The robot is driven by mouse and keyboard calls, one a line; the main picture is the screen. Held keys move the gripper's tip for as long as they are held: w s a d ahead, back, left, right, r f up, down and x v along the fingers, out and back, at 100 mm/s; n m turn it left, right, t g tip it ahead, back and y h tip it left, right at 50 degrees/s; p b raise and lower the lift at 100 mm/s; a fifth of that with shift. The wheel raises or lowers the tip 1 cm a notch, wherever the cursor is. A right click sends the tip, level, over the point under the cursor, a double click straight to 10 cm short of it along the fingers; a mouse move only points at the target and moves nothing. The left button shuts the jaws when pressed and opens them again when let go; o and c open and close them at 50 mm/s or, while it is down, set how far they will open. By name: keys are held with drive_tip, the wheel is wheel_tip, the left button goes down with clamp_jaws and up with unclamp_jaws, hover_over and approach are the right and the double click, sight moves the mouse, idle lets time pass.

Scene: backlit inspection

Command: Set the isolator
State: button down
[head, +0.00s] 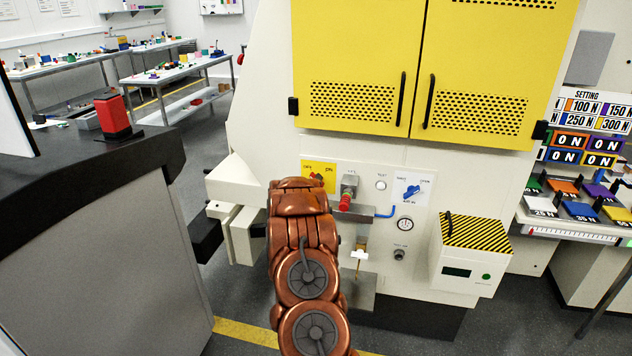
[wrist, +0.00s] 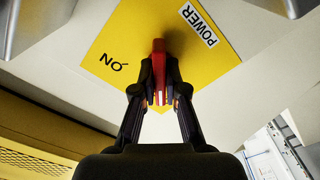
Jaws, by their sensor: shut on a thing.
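The isolator is a red handle (wrist: 158,56) on a yellow plate (wrist: 118,58) marked POWER and ON. In the wrist view the plate and its lettering appear upside down. My gripper (wrist: 160,92) is shut on the red handle, one dark finger on each side. In the head view the yellow plate (head: 310,167) is at the upper left of the white machine's control panel. My copper-coloured arm reaches up to it and hides its lower part, the gripper and most of the handle.
Right of the plate are a red-tipped fitting (head: 345,201), a blue rotary switch (head: 411,192) and a round gauge (head: 405,224). A striped box (head: 476,235) juts out at lower right. Yellow doors (head: 358,45) are above. A dark-topped counter (head: 60,160) stands left.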

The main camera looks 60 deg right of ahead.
drive_tip(key=shift+r, duration=0.1)
drive_tip(key=c, duration=1.2)
unclamp_jaws()
drive_tip(key=shift+a, duration=0.1)
drive_tip(key=v, duration=1.1)
drive_tip(key=shift+s+a, duration=0.15)
drive_tip(key=shift+a, duration=0.2)
